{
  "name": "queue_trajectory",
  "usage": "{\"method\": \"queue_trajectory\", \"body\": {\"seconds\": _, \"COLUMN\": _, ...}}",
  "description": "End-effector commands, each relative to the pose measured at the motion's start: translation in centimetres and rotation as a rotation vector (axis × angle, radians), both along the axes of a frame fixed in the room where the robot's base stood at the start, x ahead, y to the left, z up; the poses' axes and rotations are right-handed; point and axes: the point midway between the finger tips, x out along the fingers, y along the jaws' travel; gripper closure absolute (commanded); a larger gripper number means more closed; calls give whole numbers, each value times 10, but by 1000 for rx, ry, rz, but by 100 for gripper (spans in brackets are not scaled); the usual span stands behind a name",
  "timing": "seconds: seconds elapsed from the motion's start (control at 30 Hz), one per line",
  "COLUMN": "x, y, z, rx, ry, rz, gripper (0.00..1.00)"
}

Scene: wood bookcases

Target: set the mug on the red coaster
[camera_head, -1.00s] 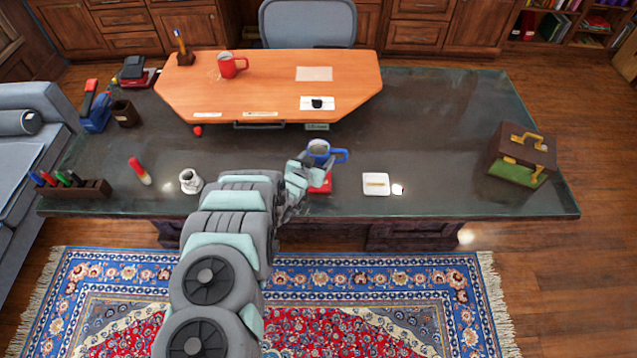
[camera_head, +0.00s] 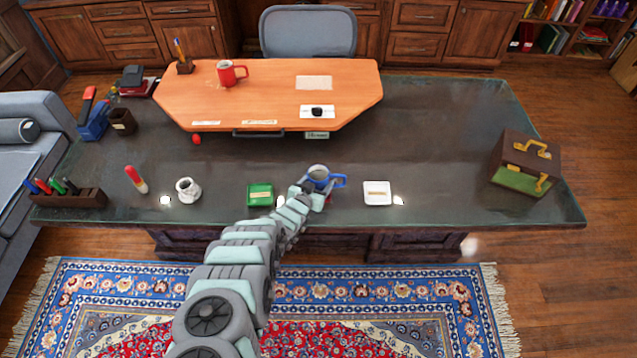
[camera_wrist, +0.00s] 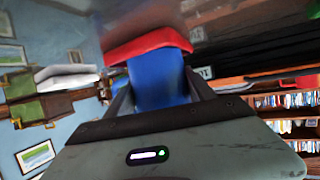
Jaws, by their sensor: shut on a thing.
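The blue mug (camera_head: 322,177) is upright near the front middle of the dark desk, its handle to the right. My gripper (camera_head: 314,194) is shut on it from the front. In the wrist view the blue mug (camera_wrist: 157,82) shows between the two fingers. The red coaster (camera_wrist: 150,46) shows right against the mug's end there.
A green coaster (camera_head: 260,194) lies left of the mug and a white coaster (camera_head: 377,193) right of it. A white mug (camera_head: 188,190) stands further left. A red mug (camera_head: 231,73) stands on the orange board (camera_head: 270,95).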

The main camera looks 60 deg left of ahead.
Motion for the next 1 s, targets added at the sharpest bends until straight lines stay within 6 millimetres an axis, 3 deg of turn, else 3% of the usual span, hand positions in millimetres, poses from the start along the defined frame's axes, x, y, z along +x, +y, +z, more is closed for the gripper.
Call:
{"method": "queue_trajectory", "body": {"seconds": 0.13, "x": 1, "y": 0, "z": -4, "rx": 0, "ry": 0, "rz": -1, "gripper": 91}}
{"method": "queue_trajectory", "body": {"seconds": 0.17, "x": 0, "y": 0, "z": -2, "rx": 0, "ry": 0, "rz": -1, "gripper": 35}}
{"method": "queue_trajectory", "body": {"seconds": 0.4, "x": 0, "y": -1, "z": -2, "rx": -1, "ry": 1, "rz": -1, "gripper": 15}}
{"method": "queue_trajectory", "body": {"seconds": 0.77, "x": -1, "y": -1, "z": 1, "rx": -2, "ry": 1, "rz": -1, "gripper": 15}}
{"method": "queue_trajectory", "body": {"seconds": 1.0, "x": -13, "y": -13, "z": 8, "rx": -5, "ry": 2, "rz": -3, "gripper": 15}}
